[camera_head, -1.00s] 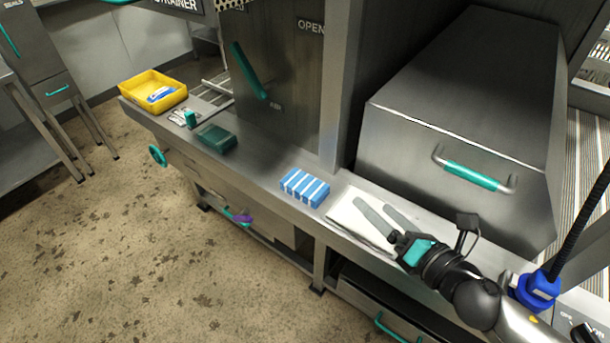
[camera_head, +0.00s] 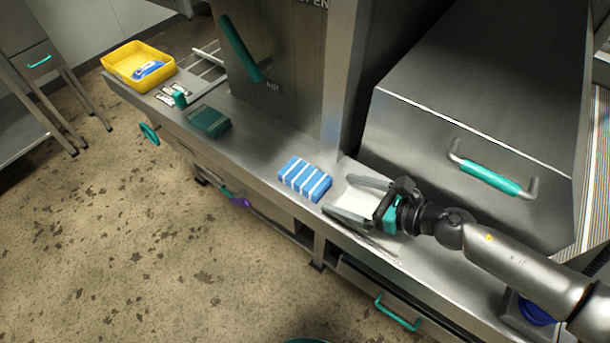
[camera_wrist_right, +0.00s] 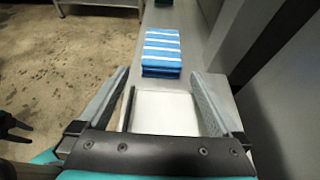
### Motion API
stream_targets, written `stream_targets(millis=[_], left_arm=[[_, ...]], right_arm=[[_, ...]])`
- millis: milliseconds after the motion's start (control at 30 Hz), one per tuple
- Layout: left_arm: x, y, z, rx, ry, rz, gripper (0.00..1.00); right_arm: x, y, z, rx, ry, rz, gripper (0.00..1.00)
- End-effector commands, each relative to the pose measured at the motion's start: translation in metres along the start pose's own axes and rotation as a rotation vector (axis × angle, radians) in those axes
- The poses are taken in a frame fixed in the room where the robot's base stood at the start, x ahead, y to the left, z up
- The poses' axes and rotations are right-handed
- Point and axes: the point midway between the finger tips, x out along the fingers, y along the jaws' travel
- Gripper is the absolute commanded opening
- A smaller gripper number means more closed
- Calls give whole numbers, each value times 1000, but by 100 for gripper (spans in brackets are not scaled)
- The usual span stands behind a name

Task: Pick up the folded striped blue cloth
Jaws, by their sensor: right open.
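The folded striped blue cloth (camera_head: 305,179) lies on the steel ledge in the head view, left of my right gripper. It also shows in the right wrist view (camera_wrist_right: 161,53), ahead of the fingertips and roughly centred between their lines. My right gripper (camera_head: 355,199) is open and empty. Its two fingers spread over a white flat item (camera_head: 362,203) on the ledge, and their tips point toward the cloth without touching it. In the right wrist view the open fingers (camera_wrist_right: 160,78) frame the white item (camera_wrist_right: 165,112). My left gripper is not seen in the head view.
A dark green block (camera_head: 209,121) and a yellow bin (camera_head: 139,68) stand farther left on the ledge (camera_head: 255,145). A steel upright (camera_head: 343,85) rises behind the cloth. A large steel box with a teal handle (camera_head: 487,179) stands behind my right arm.

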Motion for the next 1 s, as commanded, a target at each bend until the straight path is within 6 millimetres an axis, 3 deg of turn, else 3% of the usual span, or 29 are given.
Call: stream_targets(millis=[100, 300, 700, 1000], left_arm=[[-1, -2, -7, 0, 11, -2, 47], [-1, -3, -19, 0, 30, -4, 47], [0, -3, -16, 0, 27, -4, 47], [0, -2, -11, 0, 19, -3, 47]], right_arm=[[17, -1, 1, 1, -2, -1, 100], [28, 0, 1, 2, -1, -1, 100], [75, -2, 5, 2, -2, -2, 100], [78, -2, 5, 1, -1, -1, 100]])
